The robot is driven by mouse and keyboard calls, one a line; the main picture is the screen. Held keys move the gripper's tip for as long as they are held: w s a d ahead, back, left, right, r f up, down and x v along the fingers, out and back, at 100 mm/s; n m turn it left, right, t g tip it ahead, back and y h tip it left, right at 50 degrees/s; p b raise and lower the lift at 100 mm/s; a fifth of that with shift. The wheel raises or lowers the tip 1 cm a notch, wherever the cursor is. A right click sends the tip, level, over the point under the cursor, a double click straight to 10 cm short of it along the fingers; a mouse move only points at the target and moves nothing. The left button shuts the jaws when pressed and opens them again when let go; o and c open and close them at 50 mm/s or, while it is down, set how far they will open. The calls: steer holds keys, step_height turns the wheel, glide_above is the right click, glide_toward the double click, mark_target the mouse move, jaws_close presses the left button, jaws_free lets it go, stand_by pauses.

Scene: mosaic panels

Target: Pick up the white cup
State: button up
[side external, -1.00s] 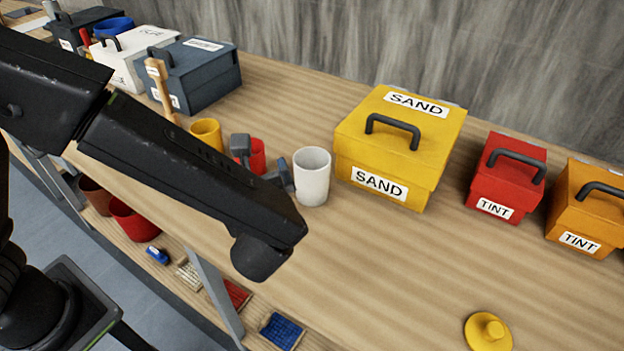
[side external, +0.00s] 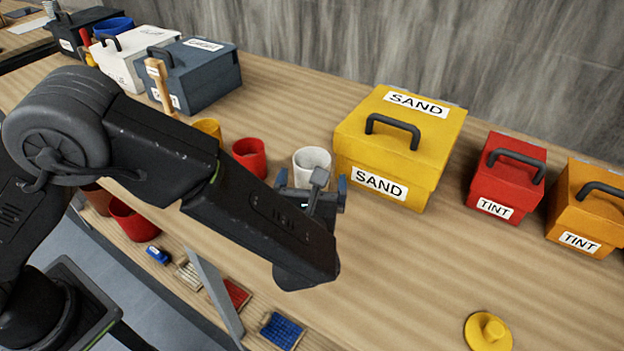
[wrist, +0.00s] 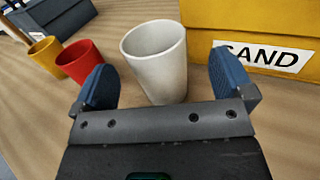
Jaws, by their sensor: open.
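The white cup (side external: 312,161) stands upright on the wooden bench, just left of the yellow SAND box. In the side view its lower part is hidden behind my gripper (side external: 312,184). In the wrist view the white cup (wrist: 157,62) sits ahead of my gripper (wrist: 165,85), between the lines of its two blue fingertips. The fingers are open and empty, with a gap on each side of the cup. I cannot tell whether the fingertips reach alongside it.
A red cup (side external: 249,156) and a yellow cup (side external: 208,128) stand left of the white cup. The yellow SAND box (side external: 385,185) stands close on its right. Red (side external: 505,178) and orange (side external: 590,208) TINT boxes are farther right.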

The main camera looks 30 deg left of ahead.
mark_target(312, 165)
steer(key=x, duration=0.5)
steer(key=shift+a+f, duration=0.1)
steer(key=shift+a, duration=0.25)
steer(key=c, duration=1)
steer(key=shift+c, duration=0.2)
